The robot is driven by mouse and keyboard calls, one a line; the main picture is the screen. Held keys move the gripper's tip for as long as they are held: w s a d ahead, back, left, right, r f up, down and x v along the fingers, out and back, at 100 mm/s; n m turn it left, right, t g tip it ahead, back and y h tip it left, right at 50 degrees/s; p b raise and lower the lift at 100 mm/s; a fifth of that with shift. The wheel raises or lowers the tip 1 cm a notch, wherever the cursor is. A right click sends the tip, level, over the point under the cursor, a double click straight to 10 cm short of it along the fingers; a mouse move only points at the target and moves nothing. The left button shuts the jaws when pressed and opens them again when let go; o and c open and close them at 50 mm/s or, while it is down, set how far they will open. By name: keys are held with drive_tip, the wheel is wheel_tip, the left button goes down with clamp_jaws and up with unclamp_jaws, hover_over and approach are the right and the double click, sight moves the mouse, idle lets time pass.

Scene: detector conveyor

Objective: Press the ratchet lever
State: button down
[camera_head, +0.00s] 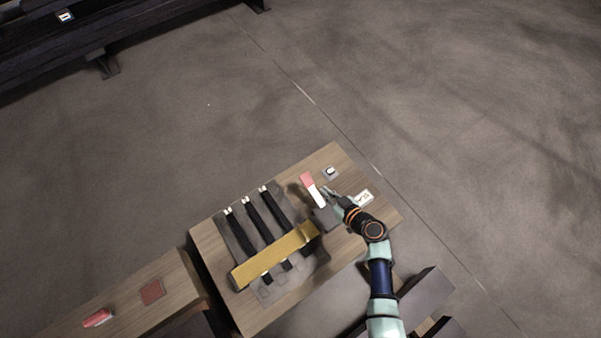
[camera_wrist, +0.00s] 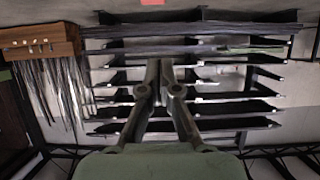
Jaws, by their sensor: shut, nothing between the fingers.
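The lever (camera_head: 313,190), a flat arm with a red end and a white lower part, sticks up at a tilt from a dark grey block (camera_head: 326,216) on the wooden table. That block sits at the right end of a yellow bar (camera_head: 275,256). My gripper (camera_head: 328,191) is just right of the lever, its fingers shut and empty. I cannot tell whether they touch the lever. In the wrist view my gripper (camera_wrist: 166,66) shows its fingers together, and a small red patch (camera_wrist: 152,2), likely the lever's end, shows at the top edge.
Several black strips (camera_head: 252,218) with white tips run under the yellow bar. A small dark-and-white item (camera_head: 331,172) and a white labelled piece (camera_head: 365,196) lie nearby. A second wooden table (camera_head: 125,300) holds a red object (camera_head: 98,318). Dark racks (camera_wrist: 185,100) fill the wrist view's background.

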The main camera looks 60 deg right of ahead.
drive_tip(key=shift+s+d+f, duration=0.2)
drive_tip(key=shift+s+f, duration=0.15)
drive_tip(key=shift+f, duration=0.3)
drive_tip(key=b, duration=0.4)
approach(305, 176)
drive_tip(key=w, duration=0.1)
drive_tip(key=w+d, duration=0.2)
drive_tip(key=w, duration=0.1)
drive_tip(key=shift+r, duration=0.35)
drive_tip(key=f+b, duration=0.2)
drive_tip(key=f, duration=0.1)
drive_tip(key=shift+w+d+f, duration=0.1)
drive_tip(key=shift+w+d, duration=0.05)
drive_tip(key=shift+w, duration=0.25)
drive_tip(key=shift+w+d+b, duration=0.1)
drive_tip(key=shift+b, duration=0.2)
